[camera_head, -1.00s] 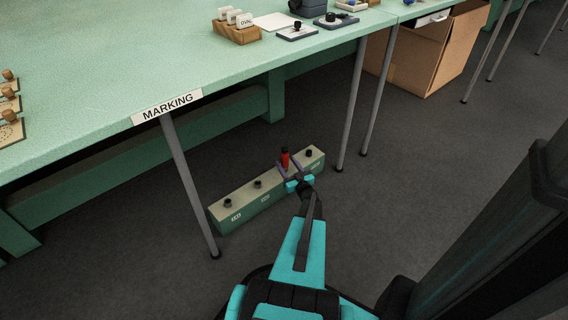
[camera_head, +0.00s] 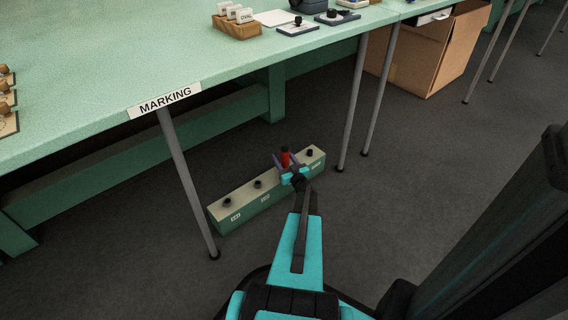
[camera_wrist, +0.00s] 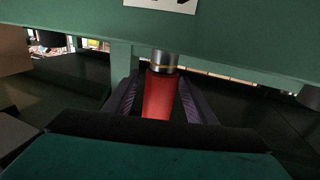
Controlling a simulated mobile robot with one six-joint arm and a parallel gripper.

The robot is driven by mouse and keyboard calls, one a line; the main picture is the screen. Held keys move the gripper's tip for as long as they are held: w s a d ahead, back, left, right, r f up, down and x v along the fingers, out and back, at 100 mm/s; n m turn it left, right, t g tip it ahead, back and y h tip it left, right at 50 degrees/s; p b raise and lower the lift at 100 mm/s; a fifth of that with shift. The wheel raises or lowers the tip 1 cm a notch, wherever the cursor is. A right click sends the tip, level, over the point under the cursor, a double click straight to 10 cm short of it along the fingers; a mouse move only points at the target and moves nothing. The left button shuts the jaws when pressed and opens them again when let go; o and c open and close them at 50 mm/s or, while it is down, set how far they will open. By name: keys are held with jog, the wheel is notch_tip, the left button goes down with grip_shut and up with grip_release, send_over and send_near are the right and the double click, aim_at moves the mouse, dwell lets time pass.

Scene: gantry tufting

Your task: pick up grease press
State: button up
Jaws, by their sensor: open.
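The grease press (camera_head: 286,156) is a small red cylinder with a dark top. It stands upright on the long green-sided box (camera_head: 256,202) under the table. In the wrist view the red press (camera_wrist: 159,94) shows a metal collar with a gold ring near its top. My gripper (camera_head: 286,160) is open, with one finger on each side of the press. In the wrist view the purple-grey fingers (camera_wrist: 158,100) flank the red body, with small dark gaps visible; I cannot tell whether either touches it. The lower end of the press is hidden by my gripper.
Several black knobs stand along the box top. The green table labelled MARKING (camera_head: 166,100) overhangs it, with grey legs (camera_head: 188,185) to the left and right (camera_head: 352,104). A cardboard box (camera_head: 424,62) stands at the right. The dark floor in front is clear.

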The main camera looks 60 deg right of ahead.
jog(key=shift+x, duration=0.85)
grip_shut()
jog(key=shift+r, duration=0.15)
jog(key=shift+a+r, duration=0.1)
jog(key=shift+r, duration=0.45)
jog(key=s+a+r+p, duration=0.2)
jog(key=s+p, duration=0.1)
jog(key=s, duration=0.4)
jog(key=s+a+r+p, duration=0.1)
jog(key=s+a+p, duration=0.2)
jog(key=s, duration=0.5)
jog(key=shift+r, duration=0.35)
